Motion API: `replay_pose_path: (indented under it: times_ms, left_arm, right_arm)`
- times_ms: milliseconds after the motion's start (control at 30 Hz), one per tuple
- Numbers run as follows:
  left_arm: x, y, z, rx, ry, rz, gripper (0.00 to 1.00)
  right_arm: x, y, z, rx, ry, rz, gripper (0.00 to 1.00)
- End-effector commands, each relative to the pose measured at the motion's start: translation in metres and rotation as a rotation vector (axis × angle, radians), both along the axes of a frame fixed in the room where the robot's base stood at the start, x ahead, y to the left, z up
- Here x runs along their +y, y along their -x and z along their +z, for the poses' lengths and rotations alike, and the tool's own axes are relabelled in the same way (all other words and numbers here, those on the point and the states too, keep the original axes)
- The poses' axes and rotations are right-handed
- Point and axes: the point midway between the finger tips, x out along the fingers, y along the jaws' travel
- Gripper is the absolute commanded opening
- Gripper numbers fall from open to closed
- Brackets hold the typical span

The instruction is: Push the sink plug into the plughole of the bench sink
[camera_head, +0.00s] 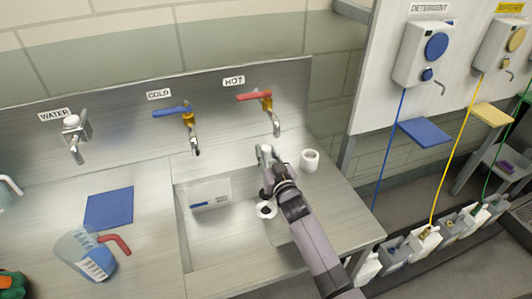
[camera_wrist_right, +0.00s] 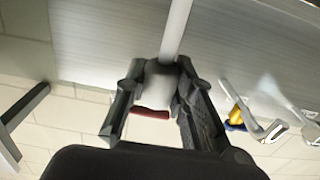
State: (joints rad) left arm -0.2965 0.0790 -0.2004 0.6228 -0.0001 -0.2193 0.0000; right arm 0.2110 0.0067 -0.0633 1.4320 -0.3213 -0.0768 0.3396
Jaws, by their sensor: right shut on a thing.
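The bench sink (camera_head: 232,258) is a steel basin in the middle of the head view. A white ring with a dark centre, apparently the plughole (camera_head: 265,210), shows on its floor beside my right arm. My right gripper (camera_head: 265,158) is above the back right of the basin, beyond the plughole in the picture. In the right wrist view it (camera_wrist_right: 158,92) is shut on a pale, whitish thing (camera_wrist_right: 157,88). The fingers hide much of it, so I cannot tell for certain that it is the sink plug. My left gripper is out of view.
The hot tap (camera_head: 266,100) is close behind my right gripper; the cold tap (camera_head: 188,120) is to its left. A white hollow cylinder (camera_head: 310,160) stands on the bench to the right. A jug (camera_head: 85,253) and blue mat (camera_head: 109,208) lie left of the basin.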

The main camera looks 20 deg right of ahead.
Motion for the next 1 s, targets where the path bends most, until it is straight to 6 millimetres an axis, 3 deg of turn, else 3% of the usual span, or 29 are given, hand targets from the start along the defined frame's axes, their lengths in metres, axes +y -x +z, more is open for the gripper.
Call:
replay_pose_path:
  times_ms: [267,800,1000]
  left_arm:
    - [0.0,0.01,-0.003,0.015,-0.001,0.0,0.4]
    - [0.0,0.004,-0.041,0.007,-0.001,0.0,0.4]
    - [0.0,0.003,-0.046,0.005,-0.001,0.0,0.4]
  right_arm:
    - [0.0,0.0,-0.004,0.0,-0.001,0.0,0.0]
    - [0.0,0.0,-0.051,-0.001,-0.001,0.0,0.0]
    - [0.0,0.0,-0.058,-0.001,-0.001,0.0,0.0]
